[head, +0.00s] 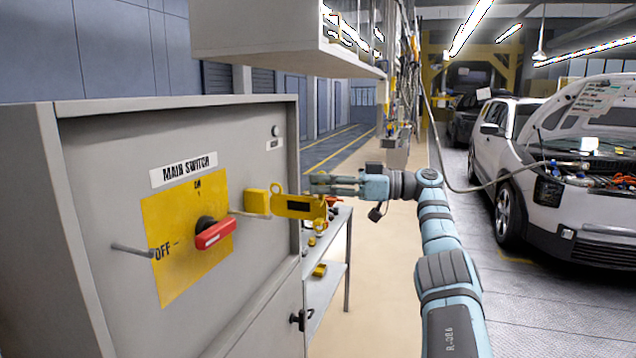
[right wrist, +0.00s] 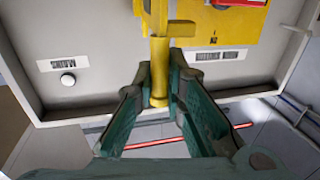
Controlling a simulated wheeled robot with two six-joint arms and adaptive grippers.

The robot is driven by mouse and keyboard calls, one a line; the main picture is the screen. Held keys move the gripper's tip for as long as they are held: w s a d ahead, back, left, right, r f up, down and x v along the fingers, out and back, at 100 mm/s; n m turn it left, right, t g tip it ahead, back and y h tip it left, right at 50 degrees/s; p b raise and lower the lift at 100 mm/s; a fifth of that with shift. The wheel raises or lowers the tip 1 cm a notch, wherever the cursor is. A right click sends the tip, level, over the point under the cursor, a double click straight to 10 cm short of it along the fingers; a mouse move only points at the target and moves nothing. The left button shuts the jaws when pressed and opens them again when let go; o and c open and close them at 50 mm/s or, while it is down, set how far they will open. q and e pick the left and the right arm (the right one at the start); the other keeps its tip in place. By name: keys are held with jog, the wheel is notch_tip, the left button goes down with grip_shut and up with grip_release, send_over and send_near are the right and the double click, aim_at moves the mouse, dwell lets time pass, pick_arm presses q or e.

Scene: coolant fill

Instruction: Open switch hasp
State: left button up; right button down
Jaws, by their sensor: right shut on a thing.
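A yellow hasp (head: 298,206) with a dark label stands out to the right of the switch on the grey cabinet. A smaller yellow block (head: 256,202) is at its left, beside a thin metal bar. My right gripper (head: 314,185) is shut on the hasp's right part. In the right wrist view, a yellow part (right wrist: 158,78) lies between the fingers of the gripper (right wrist: 160,85). The red switch handle (head: 214,234) sits on a yellow plate (head: 180,275) marked OFF and lies roughly level. My left gripper is not in view.
The grey cabinet (head: 110,300) fills the left side, with a second metal rod (head: 131,250) sticking out. A shelf (head: 326,285) with small yellow things stands just right of it. A wall cupboard (head: 270,35) hangs above. A white car (head: 570,185) is at far right.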

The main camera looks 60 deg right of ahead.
jog(key=c, duration=1.6)
grip_release()
jog(key=shift+w+f, duration=0.1)
jog(key=shift+w, duration=0.1)
jog(key=shift+c, duration=0.2)
jog(key=shift+s, duration=0.1)
